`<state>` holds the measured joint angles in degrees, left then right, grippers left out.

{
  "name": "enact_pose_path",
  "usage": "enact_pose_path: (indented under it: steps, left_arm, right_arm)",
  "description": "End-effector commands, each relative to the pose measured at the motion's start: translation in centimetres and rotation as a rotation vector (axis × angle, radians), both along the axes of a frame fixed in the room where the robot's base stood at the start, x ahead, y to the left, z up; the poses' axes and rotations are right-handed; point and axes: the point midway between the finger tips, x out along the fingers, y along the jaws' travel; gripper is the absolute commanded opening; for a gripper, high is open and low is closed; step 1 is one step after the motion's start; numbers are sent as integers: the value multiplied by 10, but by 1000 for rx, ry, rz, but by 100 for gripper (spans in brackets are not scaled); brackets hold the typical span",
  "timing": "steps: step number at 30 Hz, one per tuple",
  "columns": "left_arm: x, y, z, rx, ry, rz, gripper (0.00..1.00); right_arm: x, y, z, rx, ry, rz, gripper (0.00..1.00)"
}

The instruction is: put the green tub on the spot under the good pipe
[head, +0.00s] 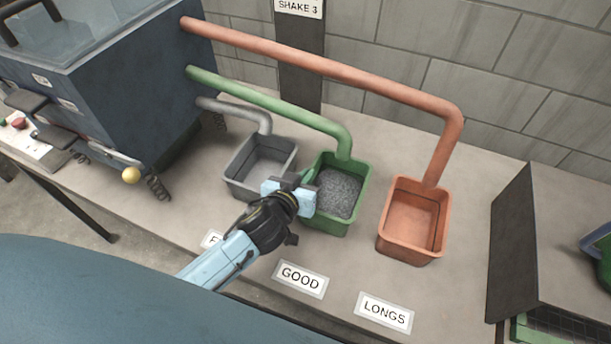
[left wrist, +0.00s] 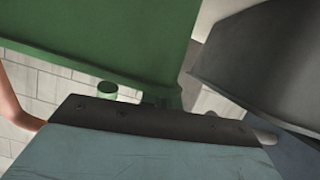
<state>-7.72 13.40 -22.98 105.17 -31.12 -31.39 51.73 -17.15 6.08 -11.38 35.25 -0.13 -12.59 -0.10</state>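The green tub (head: 331,219) stands on the bench below the mouth of the green pipe (head: 343,145), behind the GOOD label (head: 301,279). It is upright and holds grey grains (head: 338,190). My left gripper (head: 288,192) is at the tub's left side, between it and the grey tub (head: 236,186), and covers part of its wall. In the left wrist view the green tub's wall (left wrist: 100,35) fills the upper left, close to the gripper. I cannot tell whether the fingers grip it. My right gripper is not in view.
The grey tub under the grey pipe (head: 230,107) and the orange tub (head: 408,250) under the orange pipe (head: 450,135) look empty. The LONGS label (head: 384,312) lies in front of the orange tub. A dark box (head: 515,245) stands at the right.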

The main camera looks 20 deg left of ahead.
Motion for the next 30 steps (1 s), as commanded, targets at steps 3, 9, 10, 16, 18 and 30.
enact_pose_path:
  steps: [3,9,10,16,18,30]
  left_arm:
    - [1,0,2,-3,-4,-1,0]
    - [0,0,2,-2,-3,0,28]
    - [0,0,1,-1,-3,0,29]
    - [-1,0,-1,2,3,1,29]
    - [-2,0,-1,1,3,0,29]
    - [-60,4,23,-1,3,1,29]
  right_arm:
    - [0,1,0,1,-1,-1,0]
    - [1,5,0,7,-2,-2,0]
    - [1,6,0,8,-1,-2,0]
    - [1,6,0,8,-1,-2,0]
    - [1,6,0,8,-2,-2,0]
    - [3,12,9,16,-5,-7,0]
